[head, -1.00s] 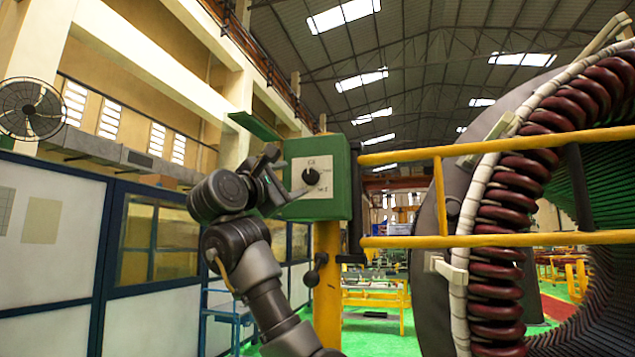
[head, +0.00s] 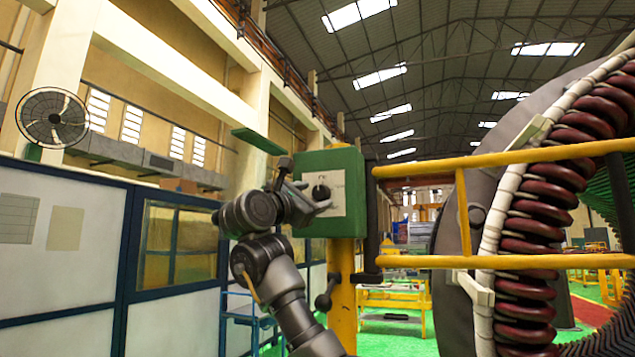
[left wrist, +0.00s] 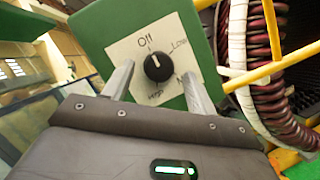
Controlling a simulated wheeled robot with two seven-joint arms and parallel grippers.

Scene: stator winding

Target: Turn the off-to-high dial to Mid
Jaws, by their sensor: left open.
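A green control box (head: 345,162) with a white dial plate stands on a yellow post. Its black dial knob (head: 321,192) is partly behind my left gripper (head: 312,196) in the head view. In the left wrist view the knob (left wrist: 158,67) shows clearly, its white mark pointing up toward "Off". "Low" is at upper right, a partly covered label at lower right and another at lower left. My left gripper (left wrist: 156,78) is open, with one finger on each side of the knob; I cannot tell whether they touch it. My right gripper is out of view.
Yellow railings (head: 520,160) run right of the box, in front of a large stator ring with dark red coils (head: 535,240). White partition panels with a window (head: 175,245) stand at the left. A wall fan (head: 53,118) hangs far left.

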